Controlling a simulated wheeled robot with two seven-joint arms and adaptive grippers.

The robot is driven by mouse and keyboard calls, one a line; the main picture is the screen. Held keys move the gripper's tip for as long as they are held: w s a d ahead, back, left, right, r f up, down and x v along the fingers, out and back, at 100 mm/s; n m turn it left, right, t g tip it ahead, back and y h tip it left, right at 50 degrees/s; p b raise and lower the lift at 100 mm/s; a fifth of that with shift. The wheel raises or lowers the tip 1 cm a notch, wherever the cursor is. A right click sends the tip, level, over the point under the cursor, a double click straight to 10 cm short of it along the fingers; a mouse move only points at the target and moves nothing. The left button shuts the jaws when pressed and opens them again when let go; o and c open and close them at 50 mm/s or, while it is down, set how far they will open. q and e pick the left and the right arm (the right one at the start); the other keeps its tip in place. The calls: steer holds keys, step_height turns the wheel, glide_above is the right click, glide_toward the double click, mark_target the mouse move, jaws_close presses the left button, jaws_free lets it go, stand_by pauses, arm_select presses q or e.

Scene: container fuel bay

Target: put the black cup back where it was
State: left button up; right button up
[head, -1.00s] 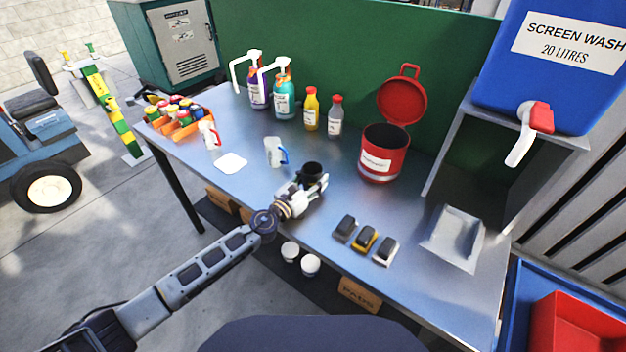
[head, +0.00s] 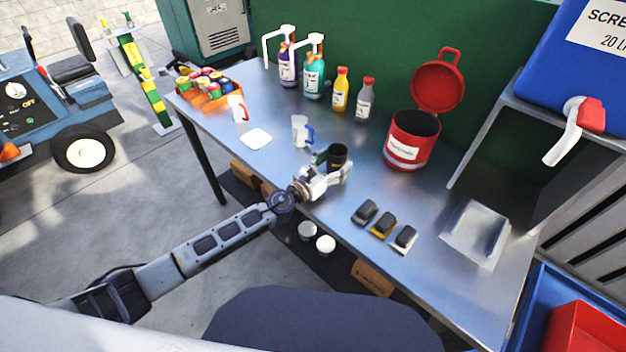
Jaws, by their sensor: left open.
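The black cup (head: 337,158) stands upright on the steel table (head: 290,170), near its front edge. My left gripper (head: 334,163) is open at the cup, with one finger on each side of it. I cannot tell whether the fingers touch it. The cup's lower front is partly hidden by the gripper. A white mug with a blue handle (head: 300,130) stands just behind and left of the cup. My right gripper is not in view.
A white square mat (head: 256,138) lies bare to the left. A white mug with a red handle (head: 237,108), bottles (head: 340,92) and a red bin (head: 410,145) stand farther back. Several dark blocks (head: 383,226) lie to the right. The table between cup and bin is clear.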

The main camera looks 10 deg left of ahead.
arm_select(q)
steer(key=b+v, duration=0.1)
steer(key=v, duration=0.7)
steer(key=shift+s+a, duration=0.1)
steer(key=shift+s, duration=0.05)
steer(key=shift+s+a, duration=0.35)
steer(key=shift+s, duration=0.15)
steer(key=shift+s+a+b, duration=0.2)
steer(key=shift+s+b, duration=0.1)
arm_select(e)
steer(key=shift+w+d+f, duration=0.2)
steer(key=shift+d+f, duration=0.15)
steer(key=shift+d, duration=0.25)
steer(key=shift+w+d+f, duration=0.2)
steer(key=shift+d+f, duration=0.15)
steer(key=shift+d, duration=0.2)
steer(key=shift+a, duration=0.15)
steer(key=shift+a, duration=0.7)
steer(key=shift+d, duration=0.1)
